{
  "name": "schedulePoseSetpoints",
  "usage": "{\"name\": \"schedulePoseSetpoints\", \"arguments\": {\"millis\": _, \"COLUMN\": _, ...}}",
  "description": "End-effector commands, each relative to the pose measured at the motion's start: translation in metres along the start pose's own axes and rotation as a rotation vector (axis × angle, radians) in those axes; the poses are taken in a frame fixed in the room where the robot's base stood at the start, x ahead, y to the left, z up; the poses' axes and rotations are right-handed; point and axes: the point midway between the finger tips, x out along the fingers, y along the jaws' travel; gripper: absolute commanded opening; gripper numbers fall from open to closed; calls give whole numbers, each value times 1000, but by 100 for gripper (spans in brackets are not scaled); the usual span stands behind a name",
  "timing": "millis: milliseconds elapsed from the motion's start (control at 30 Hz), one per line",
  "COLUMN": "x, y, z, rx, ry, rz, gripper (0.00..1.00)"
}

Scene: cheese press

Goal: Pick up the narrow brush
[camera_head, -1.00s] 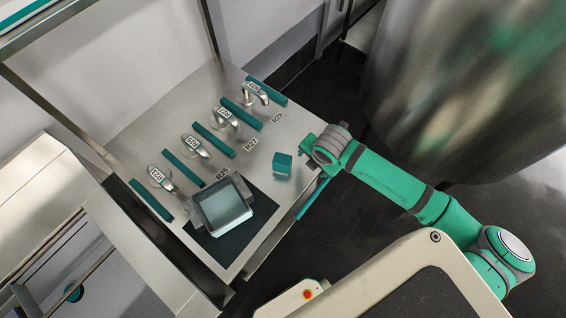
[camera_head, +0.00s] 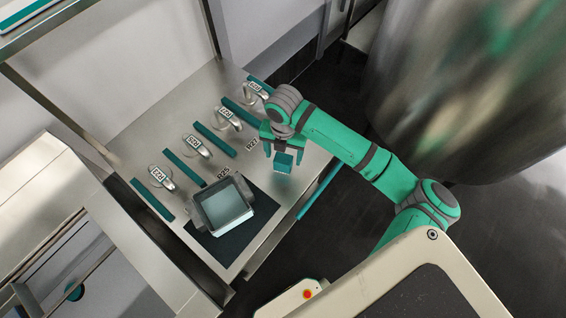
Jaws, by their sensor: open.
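A small teal block with a paler, greyish lower part (camera_head: 284,161) stands on the steel table, right of the dark mat. It is the only small loose item near my gripper. I take it for the narrow brush, but its bristles are too small to make out. My gripper (camera_head: 283,152) is open, with its fingers pointing down and one on each side of the block in the picture. I cannot tell whether the fingers touch it or are still above it.
A grey square tub (camera_head: 226,207) sits on a dark mat (camera_head: 216,243) at the table's near left. Curved metal handles with tags and teal strips (camera_head: 152,200) line the back. A teal bar (camera_head: 318,195) runs along the front edge. A large steel vat (camera_head: 470,80) stands right.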

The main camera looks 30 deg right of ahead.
Motion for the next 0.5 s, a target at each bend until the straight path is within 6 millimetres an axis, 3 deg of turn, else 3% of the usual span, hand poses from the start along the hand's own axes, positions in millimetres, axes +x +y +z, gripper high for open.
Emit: {"name": "schedulePoseSetpoints", "arguments": {"millis": 500, "x": 53, "y": 1, "z": -1, "rx": 2, "ry": 0, "rz": 1, "gripper": 69}}
